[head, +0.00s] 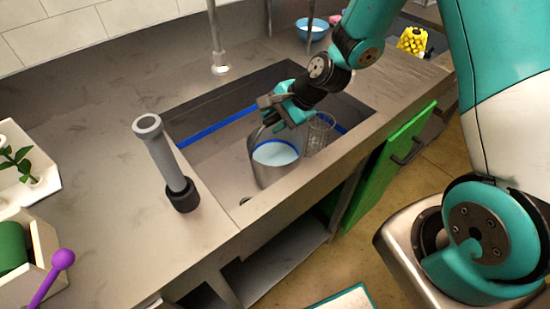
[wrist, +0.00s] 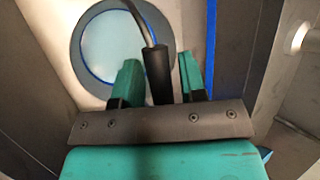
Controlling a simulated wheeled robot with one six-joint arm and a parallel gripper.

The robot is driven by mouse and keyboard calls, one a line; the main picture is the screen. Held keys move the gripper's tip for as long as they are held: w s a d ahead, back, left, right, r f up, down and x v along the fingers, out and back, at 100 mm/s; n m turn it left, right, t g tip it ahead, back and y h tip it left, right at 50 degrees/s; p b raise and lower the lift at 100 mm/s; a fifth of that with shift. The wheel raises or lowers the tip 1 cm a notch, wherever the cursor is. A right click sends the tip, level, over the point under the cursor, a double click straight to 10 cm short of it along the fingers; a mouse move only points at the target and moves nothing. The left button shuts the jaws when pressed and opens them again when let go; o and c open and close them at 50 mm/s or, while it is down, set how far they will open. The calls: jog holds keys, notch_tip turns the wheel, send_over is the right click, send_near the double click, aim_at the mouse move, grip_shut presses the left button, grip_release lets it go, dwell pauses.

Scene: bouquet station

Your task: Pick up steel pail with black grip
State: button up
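The steel pail (head: 262,172) stands upright in the sink, with pale bluish liquid inside and a blue line around the liquid. The wrist view looks down on its round opening (wrist: 118,52). Its handle rises and curves to a black grip (wrist: 157,72). My gripper (head: 276,116) is above the pail. In the wrist view, the two teal fingers of my gripper (wrist: 158,64) stand on either side of the black grip, with a visible gap on each side. The gripper is open and not closed on the grip. In the head view my gripper largely hides the grip.
The sink walls (head: 215,118) enclose both. A grey upright cylinder (head: 162,155) stands on the counter left of the sink. A blue bowl (head: 312,29) sits at the back.

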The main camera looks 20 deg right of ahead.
grip_shut()
dwell(1.1)
jog(key=shift+r, duration=0.1)
